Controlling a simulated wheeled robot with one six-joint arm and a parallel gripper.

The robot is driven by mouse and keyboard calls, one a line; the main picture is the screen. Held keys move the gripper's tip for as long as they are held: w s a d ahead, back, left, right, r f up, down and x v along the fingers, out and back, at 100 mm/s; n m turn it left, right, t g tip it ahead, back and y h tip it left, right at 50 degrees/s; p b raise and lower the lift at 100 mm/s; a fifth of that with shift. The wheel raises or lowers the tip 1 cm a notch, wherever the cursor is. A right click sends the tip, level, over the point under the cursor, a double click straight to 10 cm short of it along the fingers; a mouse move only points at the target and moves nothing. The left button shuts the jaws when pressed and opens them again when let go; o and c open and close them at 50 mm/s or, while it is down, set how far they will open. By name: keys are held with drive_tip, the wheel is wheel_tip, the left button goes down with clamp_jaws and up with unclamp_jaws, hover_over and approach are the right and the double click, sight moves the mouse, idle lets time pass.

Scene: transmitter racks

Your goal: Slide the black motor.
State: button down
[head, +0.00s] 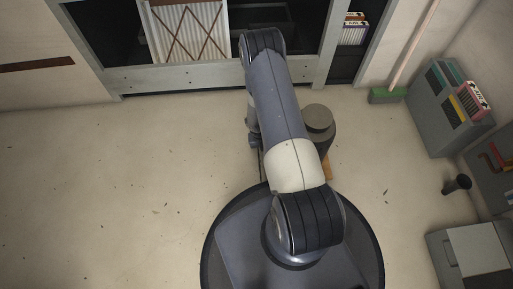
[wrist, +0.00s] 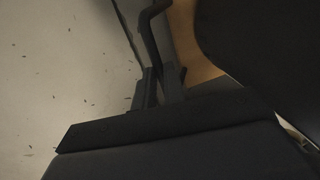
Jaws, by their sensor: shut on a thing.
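The black motor (head: 318,124) appears as a dark, round-topped cylinder standing on the floor just right of my arm in the head view. A large black shape, likely its body, fills the upper right of the wrist view (wrist: 265,40). A dark bent bar (wrist: 148,24) stands beside it, over a tan surface (wrist: 190,45). My gripper (wrist: 162,84) is shut on the lower end of this bar. Whether the bar joins the motor is hidden. In the head view, my arm covers most of the gripper.
A rack (head: 190,77) with a slatted panel stands at the back. The floor (head: 120,180) at the left is clear apart from specks.

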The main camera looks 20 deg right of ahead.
drive_tip(key=s+d, duration=0.2)
drive_tip(key=d, duration=0.4)
drive_tip(key=shift+d, duration=0.15)
drive_tip(key=c, duration=1.5)
unclamp_jaws()
drive_tip(key=shift+d, duration=0.15)
drive_tip(key=shift+s, duration=0.1)
wheel_tip(320, 180, up, 11)
drive_tip(key=a+p, duration=0.2)
drive_tip(key=p, duration=0.3)
drive_tip(key=shift+w+f, duration=0.15)
drive_tip(key=shift+w, duration=0.25)
drive_tip(key=shift+f, duration=0.1)
